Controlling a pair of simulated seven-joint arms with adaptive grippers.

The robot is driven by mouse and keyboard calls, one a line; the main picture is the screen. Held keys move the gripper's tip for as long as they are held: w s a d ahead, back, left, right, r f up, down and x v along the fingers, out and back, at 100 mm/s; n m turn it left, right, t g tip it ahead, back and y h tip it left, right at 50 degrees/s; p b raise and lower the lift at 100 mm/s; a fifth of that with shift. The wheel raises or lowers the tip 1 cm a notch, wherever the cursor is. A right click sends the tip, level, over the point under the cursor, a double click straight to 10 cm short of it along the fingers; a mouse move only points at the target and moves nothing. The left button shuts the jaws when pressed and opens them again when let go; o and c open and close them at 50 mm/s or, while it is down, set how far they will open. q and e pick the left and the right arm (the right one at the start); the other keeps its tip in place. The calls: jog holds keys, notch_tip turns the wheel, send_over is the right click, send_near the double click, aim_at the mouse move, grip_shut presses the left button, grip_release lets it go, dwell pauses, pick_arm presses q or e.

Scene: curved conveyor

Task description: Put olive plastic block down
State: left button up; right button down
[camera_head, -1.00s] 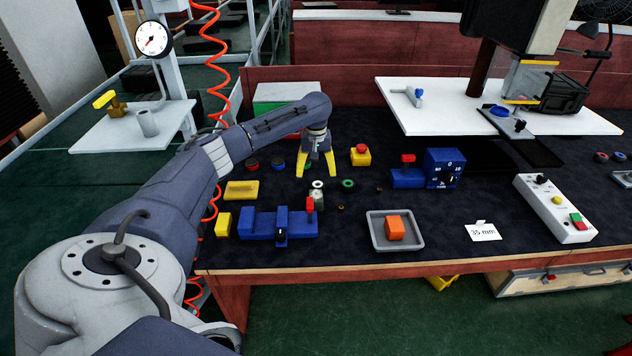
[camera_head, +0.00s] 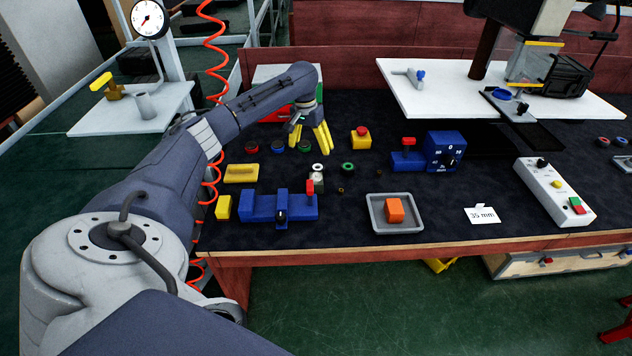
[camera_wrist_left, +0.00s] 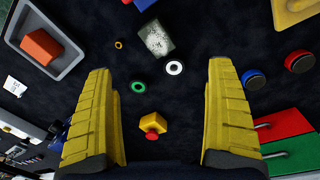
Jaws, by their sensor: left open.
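My left gripper (camera_head: 312,146) hangs over the back left part of the dark bench. In the left wrist view its two yellow fingers (camera_wrist_left: 160,78) stand wide apart with nothing held between them. No block in view is clearly olive. A mustard-yellow block (camera_head: 241,173) lies flat at the left of the bench, and its edge shows at the top right of the wrist view (camera_wrist_left: 296,12). A speckled grey block (camera_wrist_left: 157,38) lies beyond the fingertips, beside a white ring (camera_wrist_left: 174,68). My right gripper is not in view.
A blue fixture (camera_head: 262,206) and a small yellow block (camera_head: 223,207) stand at the front left. A grey tray (camera_head: 376,221) holds an orange block (camera_head: 395,210). A yellow box with a red button (camera_head: 361,138) stands right of the gripper. Open bench lies around the tray.

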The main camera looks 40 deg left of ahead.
aim_at(316, 178)
pick_arm(q)
jog(key=f+m, duration=0.4)
jog(key=f, duration=0.1)
jog(key=d+f+m, duration=0.1)
jog(key=f+m, duration=0.3)
jog(key=f, duration=0.1)
jog(key=w+f+m, duration=0.1)
jog(key=f+m, duration=0.3)
jog(key=f, duration=0.1)
jog(key=shift+d, duration=0.25)
dwell(0.7)
jog(key=c, duration=1.5)
jog(key=shift+o, duration=0.2)
jog(key=shift+r, duration=0.1)
jog(key=shift+r, duration=0.1)
